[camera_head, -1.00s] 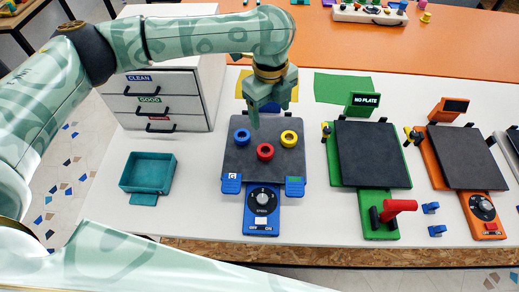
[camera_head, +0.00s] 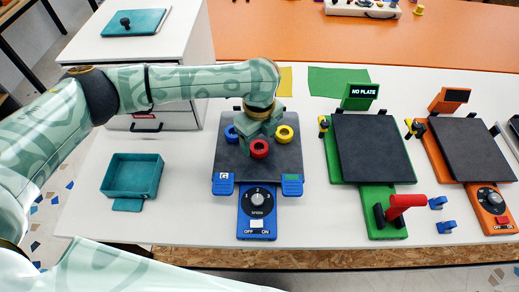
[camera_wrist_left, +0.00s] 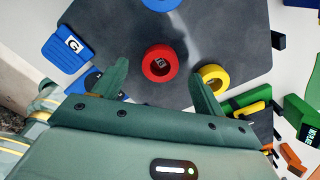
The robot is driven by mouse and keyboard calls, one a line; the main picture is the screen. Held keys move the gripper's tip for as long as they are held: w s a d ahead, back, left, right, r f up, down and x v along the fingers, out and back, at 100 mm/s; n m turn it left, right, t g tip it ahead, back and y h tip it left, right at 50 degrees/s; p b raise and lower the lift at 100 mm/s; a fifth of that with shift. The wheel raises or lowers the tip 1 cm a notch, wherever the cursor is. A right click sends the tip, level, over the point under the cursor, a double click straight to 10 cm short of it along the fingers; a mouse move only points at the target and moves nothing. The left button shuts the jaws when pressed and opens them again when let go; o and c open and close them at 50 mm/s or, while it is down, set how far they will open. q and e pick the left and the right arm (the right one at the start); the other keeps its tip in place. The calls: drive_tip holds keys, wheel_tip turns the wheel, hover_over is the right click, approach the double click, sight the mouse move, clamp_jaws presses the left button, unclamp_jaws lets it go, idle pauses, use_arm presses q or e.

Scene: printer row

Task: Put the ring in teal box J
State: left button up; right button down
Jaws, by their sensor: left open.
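Three rings sit on the dark plate (camera_head: 230,165) of the blue printer: a blue ring (camera_head: 232,134), a red ring (camera_head: 259,149) and a yellow ring (camera_head: 284,135). My left gripper (camera_head: 263,139) is open, pointing down just behind the red ring. In the left wrist view the red ring (camera_wrist_left: 160,64) lies between the lines of the two fingers; I cannot tell whether they touch it. The yellow ring (camera_wrist_left: 213,78) is close beside the right finger. The open teal box (camera_head: 131,193) stands left of the printer and looks empty; no letter is readable on it. My right gripper is not in view.
A white drawer cabinet (camera_head: 185,50) with a teal lid-like plate (camera_head: 135,22) on top stands behind the teal box. Green (camera_head: 370,150) and orange (camera_head: 465,150) printers stand to the right. The white table between box and blue printer is clear.

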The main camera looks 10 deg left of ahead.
sight(259, 149)
use_arm(q)
wheel_tip(259, 149, down, 3)
drive_tip(key=shift+r, duration=0.3)
drive_tip(key=c, duration=1.1)
